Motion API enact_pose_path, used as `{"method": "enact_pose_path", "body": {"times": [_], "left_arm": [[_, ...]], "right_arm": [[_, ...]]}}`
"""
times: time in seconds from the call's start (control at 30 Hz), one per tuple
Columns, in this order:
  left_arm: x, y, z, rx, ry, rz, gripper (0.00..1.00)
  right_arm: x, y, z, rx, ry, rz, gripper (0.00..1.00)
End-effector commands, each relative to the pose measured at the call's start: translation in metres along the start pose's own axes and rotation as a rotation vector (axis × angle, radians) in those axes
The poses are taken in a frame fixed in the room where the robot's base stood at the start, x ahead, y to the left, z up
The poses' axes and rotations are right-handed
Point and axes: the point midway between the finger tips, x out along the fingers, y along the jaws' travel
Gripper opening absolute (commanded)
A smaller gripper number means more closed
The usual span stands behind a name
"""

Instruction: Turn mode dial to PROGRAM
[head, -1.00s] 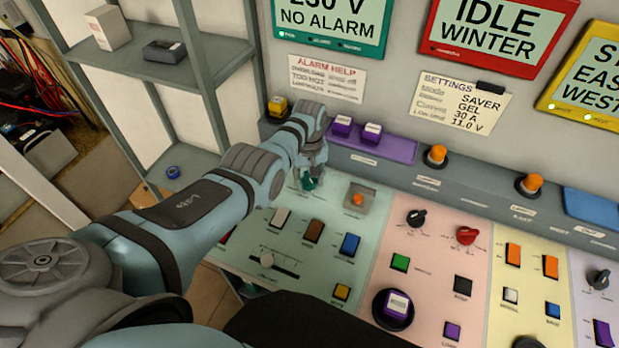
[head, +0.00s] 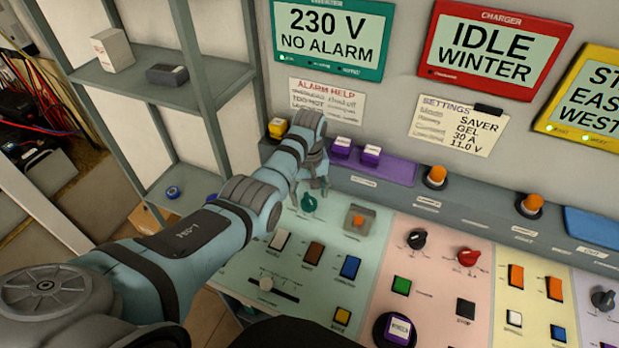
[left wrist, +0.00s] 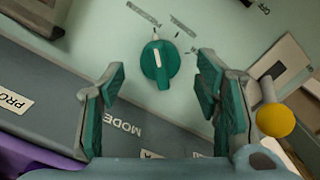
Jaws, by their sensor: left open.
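The teal mode dial (head: 309,203) sits on the pale green panel section, left of a grey plate with an orange knob. My left gripper (head: 323,186) is just behind the dial in the head view. In the left wrist view its teal-padded fingers (left wrist: 162,76) are open, one on each side of the dial in the picture, with nothing between them. My right gripper is not in view.
The orange-knobbed lever on its grey plate (head: 358,221) is close to the right of the dial. Several rocker switches (head: 314,253) and a slider (head: 268,284) are in front. The raised ledge behind carries a purple plate (head: 398,171) with purple buttons. A shelf (head: 140,75) stands left.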

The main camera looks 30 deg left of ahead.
Motion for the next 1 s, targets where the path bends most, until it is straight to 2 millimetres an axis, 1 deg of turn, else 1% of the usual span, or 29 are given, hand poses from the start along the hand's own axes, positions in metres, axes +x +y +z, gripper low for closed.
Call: {"method": "enact_pose_path", "body": {"times": [0.03,0.1,0.2,0.3,0.33,0.47,1.0], "left_arm": [[-0.015,0.001,-0.002,-0.001,0.007,0.004,0.58],[-0.036,0.001,-0.002,-0.001,0.006,0.004,0.58],[-0.062,0.000,-0.002,-0.001,0.005,0.003,0.58],[-0.079,0.000,-0.002,-0.001,0.003,0.002,0.58],[-0.082,0.000,-0.001,-0.001,0.002,0.001,0.58],[-0.088,0.000,-0.001,-0.001,0.001,0.000,0.58],[-0.087,-0.002,-0.002,-0.005,0.001,0.000,0.58]], "right_arm": [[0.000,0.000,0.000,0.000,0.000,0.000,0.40],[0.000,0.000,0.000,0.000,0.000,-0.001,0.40],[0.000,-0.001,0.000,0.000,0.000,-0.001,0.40],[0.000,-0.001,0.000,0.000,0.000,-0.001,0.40],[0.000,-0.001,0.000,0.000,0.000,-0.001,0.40],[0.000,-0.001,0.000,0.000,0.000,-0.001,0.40],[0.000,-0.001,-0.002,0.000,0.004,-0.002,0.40]]}}
